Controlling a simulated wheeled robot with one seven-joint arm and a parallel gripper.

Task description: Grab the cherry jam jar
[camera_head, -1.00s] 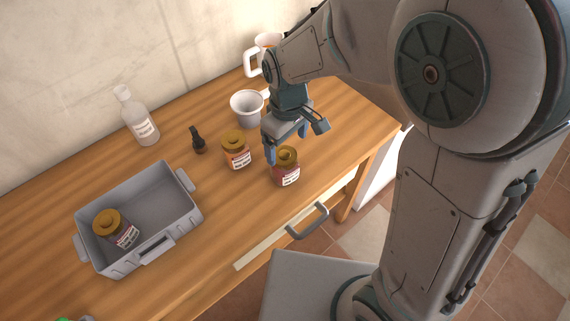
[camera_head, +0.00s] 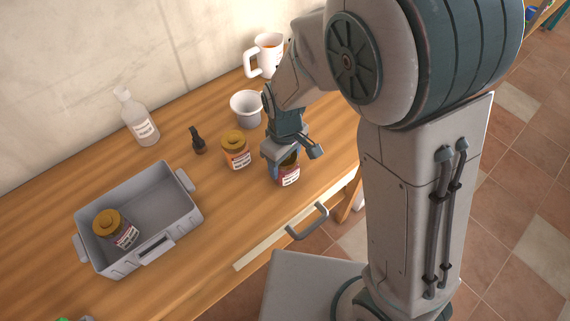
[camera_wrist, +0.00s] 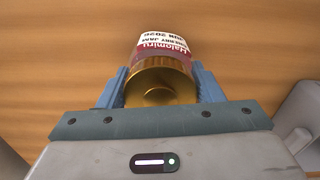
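The cherry jam jar (camera_head: 289,178) stands upright on the table near its front edge, with a gold lid and a red and white label. In the wrist view its label reads "cherry jam", and the lid (camera_wrist: 160,88) faces the camera. My gripper (camera_head: 281,160) is lowered over the jar from above. Its blue fingers (camera_wrist: 160,84) stand on either side of the lid, very close to it. Whether they press on it I cannot tell. In the head view my gripper hides the top of the jar.
Another gold-lidded jar (camera_head: 236,150) stands just left. A grey bin (camera_head: 178,217) holds a similar jar (camera_head: 117,228). A drawer handle (camera_head: 308,221) juts from the front.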

